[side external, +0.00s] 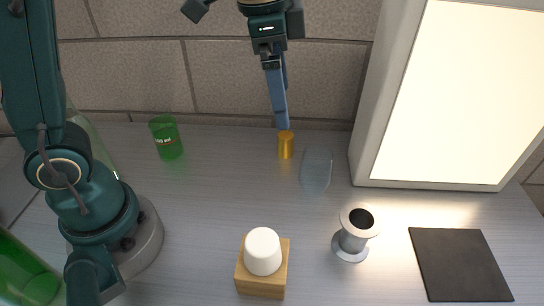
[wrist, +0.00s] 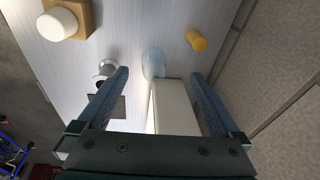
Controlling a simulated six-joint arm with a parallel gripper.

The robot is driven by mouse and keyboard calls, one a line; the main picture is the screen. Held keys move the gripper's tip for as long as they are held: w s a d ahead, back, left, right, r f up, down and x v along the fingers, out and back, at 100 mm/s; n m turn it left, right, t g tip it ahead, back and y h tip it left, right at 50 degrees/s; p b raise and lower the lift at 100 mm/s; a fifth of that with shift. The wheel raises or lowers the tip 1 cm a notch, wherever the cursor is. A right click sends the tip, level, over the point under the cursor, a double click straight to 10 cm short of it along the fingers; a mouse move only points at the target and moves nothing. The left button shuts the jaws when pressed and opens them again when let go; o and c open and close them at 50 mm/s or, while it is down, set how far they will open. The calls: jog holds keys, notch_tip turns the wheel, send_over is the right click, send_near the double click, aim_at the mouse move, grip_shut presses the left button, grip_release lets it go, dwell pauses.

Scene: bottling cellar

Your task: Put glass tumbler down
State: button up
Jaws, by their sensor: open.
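A clear, faint glass tumbler (side external: 316,170) stands on the grey bench, between the small yellow cylinder and the light box. It also shows in the wrist view (wrist: 153,62), ahead of the gap between my fingertips, touched by neither finger. My gripper (side external: 282,126) hangs above the back of the bench, up and to the left of the tumbler in the side view. In the wrist view my gripper (wrist: 160,74) has its two blue fingers wide apart with nothing held between them.
The yellow cylinder (side external: 286,145) stands just below my fingertips in the side view. A bright light box (side external: 455,95) is at right. A metal spool (side external: 352,240), a black mat (side external: 459,265), a white-topped wooden block (side external: 262,280) and a green cup (side external: 167,140) stand around clear bench.

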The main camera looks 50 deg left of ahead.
jog(key=s+a+f+n+t, duration=0.1)
jog(key=s+a+n, duration=0.1)
jog(key=s+n, duration=0.2)
jog(key=s+a+f+n+t, duration=0.2)
jog(key=s+n, duration=0.2)
jog(key=s, duration=0.4)
jog(key=shift+s+a+f, duration=0.2)
jog(key=shift+s+a, duration=0.05)
jog(key=shift+s, duration=0.1)
